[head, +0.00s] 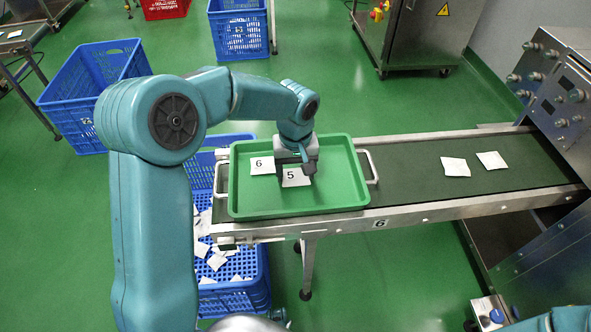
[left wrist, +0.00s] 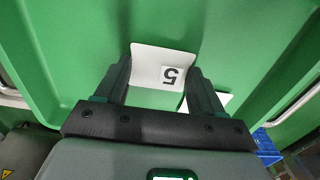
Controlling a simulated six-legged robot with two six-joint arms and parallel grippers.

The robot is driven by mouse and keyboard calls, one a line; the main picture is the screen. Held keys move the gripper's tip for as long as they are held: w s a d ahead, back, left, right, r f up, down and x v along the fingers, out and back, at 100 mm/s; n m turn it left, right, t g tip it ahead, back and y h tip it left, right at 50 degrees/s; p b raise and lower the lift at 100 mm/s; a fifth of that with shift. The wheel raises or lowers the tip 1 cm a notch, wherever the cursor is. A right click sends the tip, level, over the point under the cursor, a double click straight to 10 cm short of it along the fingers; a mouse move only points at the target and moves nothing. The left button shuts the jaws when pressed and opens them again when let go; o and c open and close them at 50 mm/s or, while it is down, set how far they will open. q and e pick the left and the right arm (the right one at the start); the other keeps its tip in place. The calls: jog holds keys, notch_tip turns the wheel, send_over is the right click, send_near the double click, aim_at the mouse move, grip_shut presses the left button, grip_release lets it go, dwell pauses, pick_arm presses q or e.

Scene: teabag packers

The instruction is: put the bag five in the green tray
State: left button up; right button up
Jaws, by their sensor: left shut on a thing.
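The green tray (head: 300,205) sits on the near left end of the conveyor. Bag five (head: 296,178), white with a black 5, is at the tray's middle. My left gripper (head: 307,163) is over the tray and shut on bag five. In the left wrist view bag five (left wrist: 160,68) shows between the two fingers (left wrist: 158,88), with green tray surface behind it. Whether the bag touches the tray floor I cannot tell. Bag six (head: 262,165) lies in the tray just left of bag five. My right gripper is not in view.
Two white bags (head: 455,167) (head: 491,160) lie on the dark conveyor belt (head: 420,180) to the right. A blue crate (head: 250,290) with several loose bags stands below the conveyor's left end. More blue crates (head: 70,100) stand at the back left. The tray's right part is free.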

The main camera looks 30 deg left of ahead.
aim_at(295, 176)
pick_arm(q)
jog(key=shift+f, duration=0.15)
jog(key=o, duration=1)
jog(key=shift+r, duration=0.35)
notch_tip(295, 176, up, 12)
jog(key=p, duration=0.3)
jog(key=shift+f, duration=0.2)
